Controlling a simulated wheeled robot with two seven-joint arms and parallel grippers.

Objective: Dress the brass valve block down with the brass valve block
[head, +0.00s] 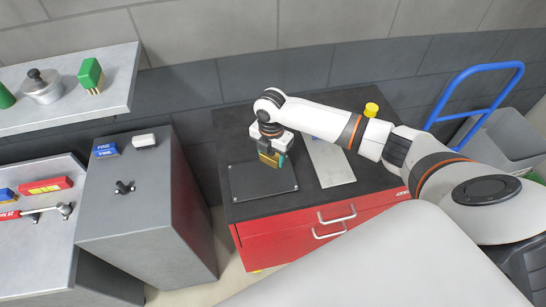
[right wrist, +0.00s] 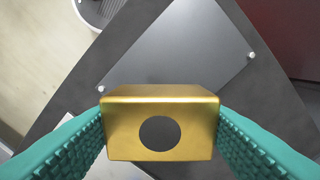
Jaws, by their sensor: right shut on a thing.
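The brass valve block (right wrist: 160,100) is gold with a round dark hole in its near face. My right gripper (right wrist: 160,125) is shut on it, with teal ribbed fingers pressing its left and right sides in the right wrist view. In the head view the brass block (head: 269,158) shows small below my right gripper (head: 272,155), over the dark flat plate (head: 262,184). The plate also shows behind the block in the right wrist view (right wrist: 180,50). I cannot tell whether the block touches the plate. My left gripper is not in view.
The plate lies on the black top of a red drawer cabinet (head: 320,235). A pale sheet (head: 332,165) and a yellow cylinder (head: 371,109) are to its right. A grey cabinet (head: 125,205) stands left, holding a blue box (head: 106,149). A blue-handled cart (head: 490,70) stands at right.

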